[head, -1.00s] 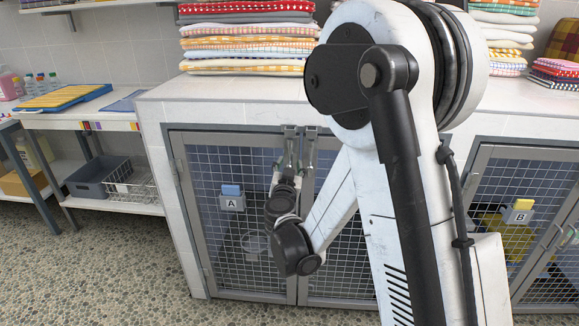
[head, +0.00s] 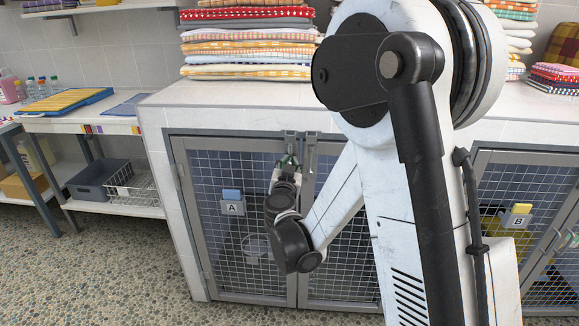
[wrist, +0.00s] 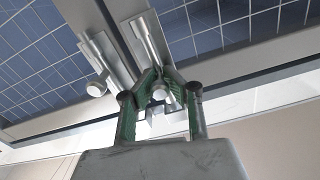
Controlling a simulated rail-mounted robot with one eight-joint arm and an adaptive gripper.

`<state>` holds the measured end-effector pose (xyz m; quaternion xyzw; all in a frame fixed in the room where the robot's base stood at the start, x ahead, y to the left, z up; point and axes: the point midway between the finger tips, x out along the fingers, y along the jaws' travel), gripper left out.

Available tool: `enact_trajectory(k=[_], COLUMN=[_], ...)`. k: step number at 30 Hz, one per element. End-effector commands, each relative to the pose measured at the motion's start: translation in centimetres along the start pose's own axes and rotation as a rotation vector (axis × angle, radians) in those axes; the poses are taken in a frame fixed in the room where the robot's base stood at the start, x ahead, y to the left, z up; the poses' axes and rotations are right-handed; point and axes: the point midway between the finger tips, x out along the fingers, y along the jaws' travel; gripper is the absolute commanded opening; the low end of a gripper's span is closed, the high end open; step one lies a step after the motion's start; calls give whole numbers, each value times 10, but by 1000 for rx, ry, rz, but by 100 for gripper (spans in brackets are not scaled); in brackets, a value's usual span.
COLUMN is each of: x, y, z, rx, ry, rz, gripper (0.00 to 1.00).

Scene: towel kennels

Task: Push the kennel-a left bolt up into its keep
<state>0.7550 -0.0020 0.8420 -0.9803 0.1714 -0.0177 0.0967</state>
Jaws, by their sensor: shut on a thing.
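Kennel-a is the cage with mesh double doors, marked by a tag A (head: 232,207) on its left door (head: 230,260). Its left bolt (wrist: 143,37) is a metal rod on a plate with a round knob at its end. My gripper (head: 289,163) is at this bolt, near the top where the two doors meet. In the wrist view my gripper (wrist: 161,92) has its green-padded fingers closed around the knob. The fingers hide part of the bolt. I cannot tell how far the rod sits in its keep.
The right bolt (head: 311,150) stands close beside my gripper and also shows in the wrist view (wrist: 97,62). The counter (head: 230,92) with towel stacks (head: 250,40) is above. Kennel B (head: 515,222) is at right. A side table (head: 90,118) stands at left.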

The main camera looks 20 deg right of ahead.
Motion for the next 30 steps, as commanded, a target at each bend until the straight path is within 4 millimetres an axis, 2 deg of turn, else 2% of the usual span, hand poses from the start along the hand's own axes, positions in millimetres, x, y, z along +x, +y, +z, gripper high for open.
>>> enact_trajectory(k=[2, 10, 11, 16, 25, 30], x=[3, 4, 4, 3, 0, -18], y=[-2, -3, -3, -2, -2, -3], z=[-10, -9, -9, -9, -8, -8], rx=[0, -3, -3, -2, -1, -1], ry=[0, 2, 2, 1, 1, 0], rz=[1, 0, 0, 0, 0, -2], gripper=[0, 0, 12, 35, 35, 35])
